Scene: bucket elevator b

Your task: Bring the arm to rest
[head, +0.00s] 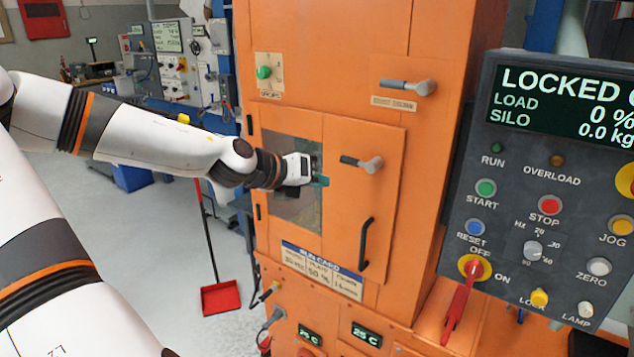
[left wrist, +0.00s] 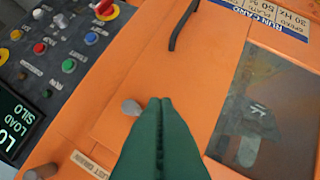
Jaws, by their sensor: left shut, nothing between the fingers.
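My left gripper (head: 322,181) is in front of the orange elevator door (head: 345,215), beside the window (head: 300,205) and left of the door's latch handle (head: 370,163). In the left wrist view its green fingers (left wrist: 162,102) are together and empty. The round end of the latch handle (left wrist: 131,107) shows just left of the fingertips; I cannot tell whether they touch it. The door looks closed. My right gripper is not in view.
A control console (head: 545,200) with a "LOCKED" display stands at the right, with a red switch lever (head: 463,305). A black pull handle (head: 366,243) sticks out of the door. A red dustpan (head: 220,297) stands on the open floor left of the elevator.

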